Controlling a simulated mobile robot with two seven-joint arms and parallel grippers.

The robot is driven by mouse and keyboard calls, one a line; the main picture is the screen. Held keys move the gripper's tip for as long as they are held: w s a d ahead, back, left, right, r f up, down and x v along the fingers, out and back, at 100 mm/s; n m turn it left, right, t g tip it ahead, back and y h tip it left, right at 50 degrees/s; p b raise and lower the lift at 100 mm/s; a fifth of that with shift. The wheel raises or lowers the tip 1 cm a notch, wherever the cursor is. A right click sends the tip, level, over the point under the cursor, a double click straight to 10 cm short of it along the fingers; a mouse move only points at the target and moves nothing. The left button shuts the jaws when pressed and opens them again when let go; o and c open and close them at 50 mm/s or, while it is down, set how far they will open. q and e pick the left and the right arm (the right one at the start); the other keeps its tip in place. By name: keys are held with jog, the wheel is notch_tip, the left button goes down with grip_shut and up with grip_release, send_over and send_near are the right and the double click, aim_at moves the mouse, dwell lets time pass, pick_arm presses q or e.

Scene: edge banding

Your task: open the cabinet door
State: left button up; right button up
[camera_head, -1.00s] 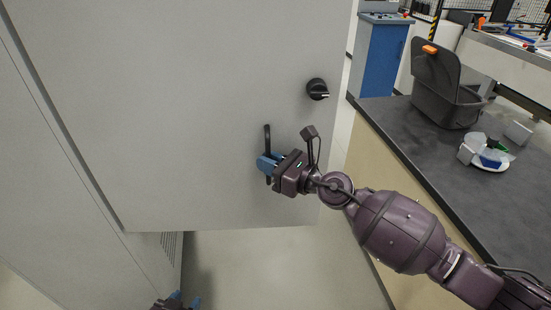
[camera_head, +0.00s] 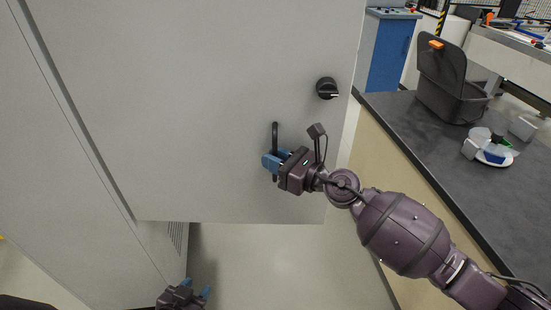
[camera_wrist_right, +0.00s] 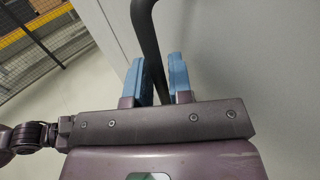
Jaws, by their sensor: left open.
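The grey cabinet door (camera_head: 200,110) fills the upper left of the head view. It has a black bar handle (camera_head: 275,132) near its right edge and a black round knob (camera_head: 327,88) above. Floor shows below the door's bottom edge. My right gripper (camera_head: 272,163) is at the handle, its blue fingers on either side of the bar. My left gripper (camera_head: 198,290) is open and empty, low in the head view near the floor.
A dark-topped counter (camera_head: 440,165) stands to the right, with an open grey bin (camera_head: 450,95) and small items on it. A blue cabinet (camera_head: 390,55) stands behind. Bare floor (camera_head: 270,265) lies between the cabinet and counter.

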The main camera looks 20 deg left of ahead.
jog(key=shift+o, duration=1.2)
jog(key=shift+d, duration=0.15)
jog(key=b+v, duration=0.1)
jog(key=v, duration=0.9)
jog(key=shift+s+d, duration=0.15)
jog(key=shift+d, duration=0.1)
